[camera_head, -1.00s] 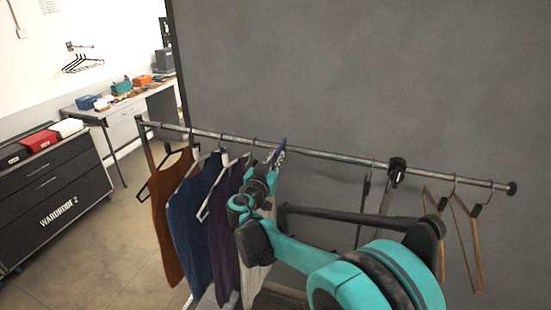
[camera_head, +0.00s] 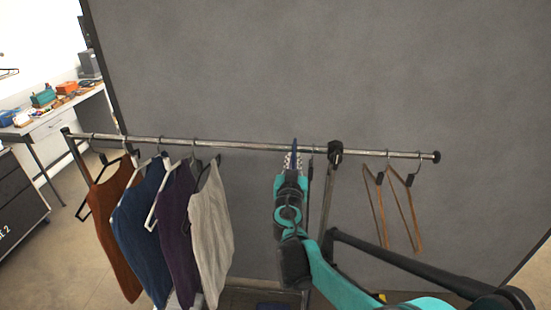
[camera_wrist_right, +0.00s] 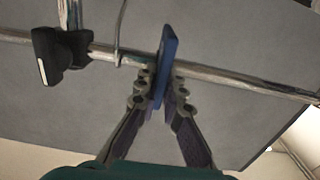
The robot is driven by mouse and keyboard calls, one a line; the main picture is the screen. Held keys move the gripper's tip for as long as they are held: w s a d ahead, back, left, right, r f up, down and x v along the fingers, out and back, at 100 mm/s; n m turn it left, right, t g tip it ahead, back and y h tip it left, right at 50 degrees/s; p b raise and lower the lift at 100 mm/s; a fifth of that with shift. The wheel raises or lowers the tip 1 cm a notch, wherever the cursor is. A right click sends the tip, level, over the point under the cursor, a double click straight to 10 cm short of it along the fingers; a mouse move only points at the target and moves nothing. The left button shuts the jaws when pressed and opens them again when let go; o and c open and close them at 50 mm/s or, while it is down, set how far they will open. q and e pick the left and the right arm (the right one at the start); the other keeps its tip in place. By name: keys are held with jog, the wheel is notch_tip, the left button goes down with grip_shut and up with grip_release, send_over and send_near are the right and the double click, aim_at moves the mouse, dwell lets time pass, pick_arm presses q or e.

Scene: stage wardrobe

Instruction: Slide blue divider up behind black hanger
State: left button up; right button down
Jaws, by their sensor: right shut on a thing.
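The blue divider (camera_head: 294,147) sits upright at the metal rail, with my right gripper (camera_head: 291,164) shut on its lower part. In the right wrist view the divider (camera_wrist_right: 168,50) is a thin blue plate between the fingertips (camera_wrist_right: 160,86), crossing the rail. A dark, seemingly black hanger (camera_head: 310,178) hangs nearly edge-on just right of the divider, with a small gap between them. Its hook (camera_wrist_right: 120,32) shows in the wrist view, left of the divider. My left gripper is out of view.
A black clamp (camera_head: 335,152) joins the rail (camera_head: 245,146) to an upright right of the dark hanger. Two wooden hangers (camera_head: 403,205) hang farther right. Several garments, the nearest a grey top (camera_head: 211,225), hang at left. The rail between this top and the divider is clear.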

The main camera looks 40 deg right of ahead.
jog(key=shift+s+d, duration=0.35)
jog(key=shift+s, duration=0.1)
jog(key=c, duration=1.6)
grip_release()
jog(key=shift+c, duration=0.2)
jog(key=v, duration=1.2)
